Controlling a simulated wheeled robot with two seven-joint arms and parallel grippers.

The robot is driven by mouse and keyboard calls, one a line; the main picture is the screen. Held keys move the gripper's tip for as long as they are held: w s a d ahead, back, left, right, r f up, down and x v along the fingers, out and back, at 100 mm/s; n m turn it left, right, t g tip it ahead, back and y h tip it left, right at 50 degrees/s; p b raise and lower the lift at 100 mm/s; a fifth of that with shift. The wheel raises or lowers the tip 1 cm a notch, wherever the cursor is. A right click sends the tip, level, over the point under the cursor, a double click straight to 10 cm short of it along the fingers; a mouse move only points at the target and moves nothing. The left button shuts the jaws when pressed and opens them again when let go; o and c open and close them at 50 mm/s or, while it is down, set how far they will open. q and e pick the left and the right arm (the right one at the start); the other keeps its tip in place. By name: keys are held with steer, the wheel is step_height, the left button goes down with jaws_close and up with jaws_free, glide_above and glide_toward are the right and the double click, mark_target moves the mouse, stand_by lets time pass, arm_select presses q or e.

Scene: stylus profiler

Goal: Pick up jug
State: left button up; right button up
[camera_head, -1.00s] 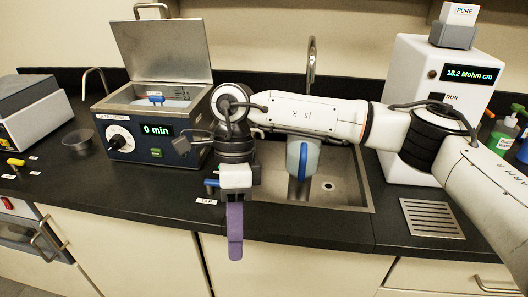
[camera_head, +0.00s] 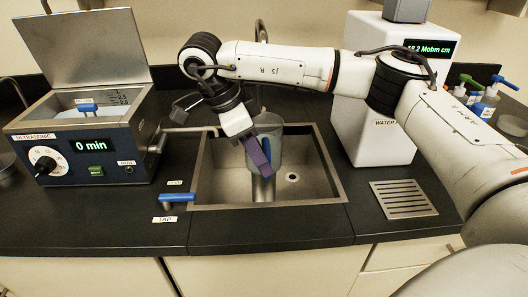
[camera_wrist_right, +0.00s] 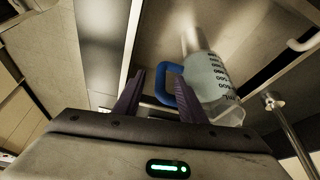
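The jug (camera_head: 269,128) is a translucent vessel with a blue handle, at the sink in the head view. In the right wrist view the jug (camera_wrist_right: 212,80) shows dark graduation marks, and its blue handle (camera_wrist_right: 168,84) lies near the fingertips. My right gripper (camera_head: 262,158) has purple fingers and reaches over the sink in front of the jug, partly hiding it. In the wrist view the right gripper (camera_wrist_right: 157,85) has its fingers apart, with the handle seen between and partly behind them. I cannot tell whether they touch it. My left gripper is not in view.
The sink (camera_head: 318,190) is set into a dark counter (camera_head: 110,215). A blue tap lever (camera_head: 178,198) stands at its front left. The ultrasonic bath (camera_head: 75,155) is on the left, the white water unit (camera_head: 372,130) and a drain grate (camera_head: 403,199) on the right.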

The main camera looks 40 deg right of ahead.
steer(key=shift+x, duration=1.3)
steer(key=shift+w, duration=0.1)
jaws_close()
steer(key=shift+r, duration=0.1)
steer(key=shift+r, duration=0.3)
step_height(320, 180, up, 9)
steer(key=shift+r+p, duration=0.15)
steer(key=shift+p, duration=0.55)
steer(key=c, duration=0.6)
jaws_free()
steer(key=shift+c, duration=0.2)
jaws_close()
